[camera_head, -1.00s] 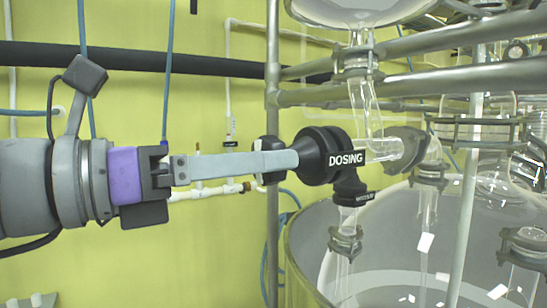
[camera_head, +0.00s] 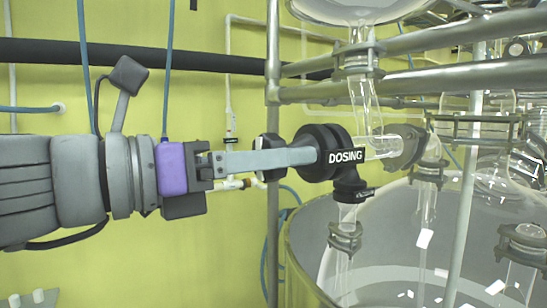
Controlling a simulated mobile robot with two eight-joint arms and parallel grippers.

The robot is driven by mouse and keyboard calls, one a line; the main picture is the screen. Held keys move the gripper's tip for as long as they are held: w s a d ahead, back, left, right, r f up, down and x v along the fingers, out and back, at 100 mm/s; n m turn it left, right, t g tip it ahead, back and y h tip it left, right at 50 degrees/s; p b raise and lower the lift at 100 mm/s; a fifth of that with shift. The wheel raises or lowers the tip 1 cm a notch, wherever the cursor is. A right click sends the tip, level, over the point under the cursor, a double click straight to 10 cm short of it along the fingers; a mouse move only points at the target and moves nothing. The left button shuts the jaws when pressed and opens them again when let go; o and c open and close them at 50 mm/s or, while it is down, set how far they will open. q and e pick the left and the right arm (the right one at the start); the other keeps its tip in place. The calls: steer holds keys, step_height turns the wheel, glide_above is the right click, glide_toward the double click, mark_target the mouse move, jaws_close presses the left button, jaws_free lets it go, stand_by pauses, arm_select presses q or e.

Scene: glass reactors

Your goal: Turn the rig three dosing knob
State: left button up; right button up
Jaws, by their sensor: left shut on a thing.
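The black dosing knob (camera_head: 318,152) sits on the side of a black valve body with a white DOSING label (camera_head: 346,156), at the middle of the view. My left gripper (camera_head: 300,156) comes in from the left with its long flat grey fingers level. Its fingertips reach the knob and are shut on it. The near finger hides part of the far finger and of the knob's left side. My right gripper is not in view.
A large glass vessel (camera_head: 300,245) stands below the valve at the right. Metal frame rails (camera_head: 440,80) and a vertical post (camera_head: 272,215) stand close to the arm. Glass tubing (camera_head: 366,110) runs above the valve. Open wall space lies below my left arm.

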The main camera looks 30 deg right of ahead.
arm_select(q)
steer(key=shift+c, duration=1.1)
